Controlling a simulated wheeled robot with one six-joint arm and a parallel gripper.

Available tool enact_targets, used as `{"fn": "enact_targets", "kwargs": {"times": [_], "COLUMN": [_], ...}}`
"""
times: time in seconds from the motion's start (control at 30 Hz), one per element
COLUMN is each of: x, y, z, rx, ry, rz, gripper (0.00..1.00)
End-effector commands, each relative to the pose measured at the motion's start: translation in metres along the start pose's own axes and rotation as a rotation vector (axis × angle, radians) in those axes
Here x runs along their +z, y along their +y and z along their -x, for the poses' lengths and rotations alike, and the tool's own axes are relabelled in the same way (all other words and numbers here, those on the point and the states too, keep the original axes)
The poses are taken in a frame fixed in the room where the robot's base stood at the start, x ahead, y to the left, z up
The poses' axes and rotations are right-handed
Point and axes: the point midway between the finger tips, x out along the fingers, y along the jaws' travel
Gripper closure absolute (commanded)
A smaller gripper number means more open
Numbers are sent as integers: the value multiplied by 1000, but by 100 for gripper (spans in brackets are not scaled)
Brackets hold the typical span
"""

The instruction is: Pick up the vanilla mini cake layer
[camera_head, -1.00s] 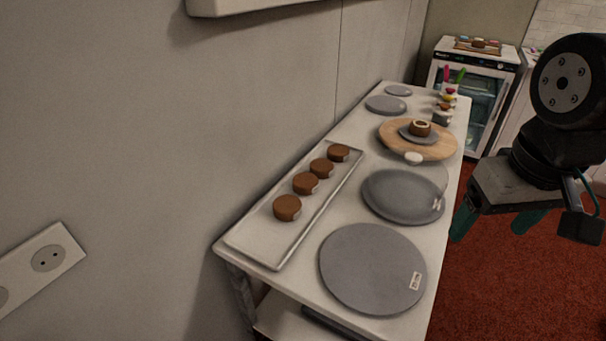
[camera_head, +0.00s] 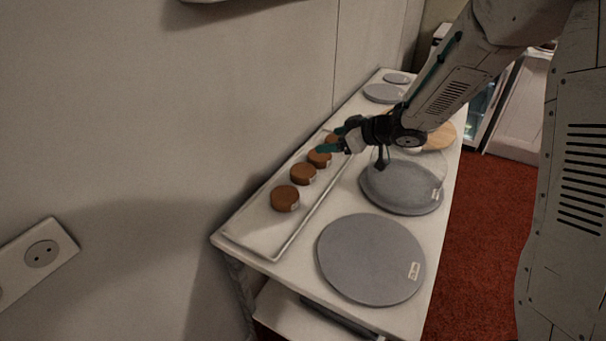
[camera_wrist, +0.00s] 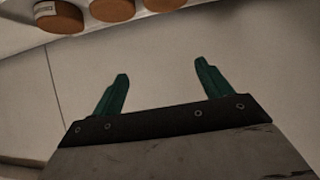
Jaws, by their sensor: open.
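Several round brown mini cake layers stand in a row in a long pale tray (camera_head: 262,246); the nearest cake layer (camera_head: 285,199), a second (camera_head: 303,174) and a third (camera_head: 319,159) show clearly. The farthest (camera_head: 332,140) is partly hidden by my gripper (camera_head: 338,139). Small labels on their sides are too small to read, so I cannot tell which is vanilla. In the wrist view my gripper (camera_wrist: 162,71) is open, its green fingers apart and nothing between them. A labelled cake layer (camera_wrist: 60,18) and two others show along that view's top edge, beyond the fingertips.
A grey turntable (camera_head: 371,259) lies at the near end of the white table. Another grey disc with a clear cover (camera_head: 398,190) stands behind it, below my arm. A wooden board (camera_head: 441,135) is partly hidden by my arm. The wall borders the tray's left side.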

Motion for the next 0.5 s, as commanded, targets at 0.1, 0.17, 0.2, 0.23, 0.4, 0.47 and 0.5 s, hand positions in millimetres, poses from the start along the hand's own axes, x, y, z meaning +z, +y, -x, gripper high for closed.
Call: {"fn": "enact_targets", "kwargs": {"times": [0.1,0.17,0.2,0.23,0.4,0.47,0.5], "x": [9,14,18,23,55,66,72], "y": [-12,-14,-16,-16,-18,-19,-19], "z": [-11,-15,-18,-21,-39,-45,-49], "rx": [-78,-94,-99,-101,-99,-98,-98], "ry": [21,25,27,27,25,26,27], "rz": [-8,-11,-11,-12,-14,-13,-12], "gripper": [22,22,22,22,22,22,22]}}
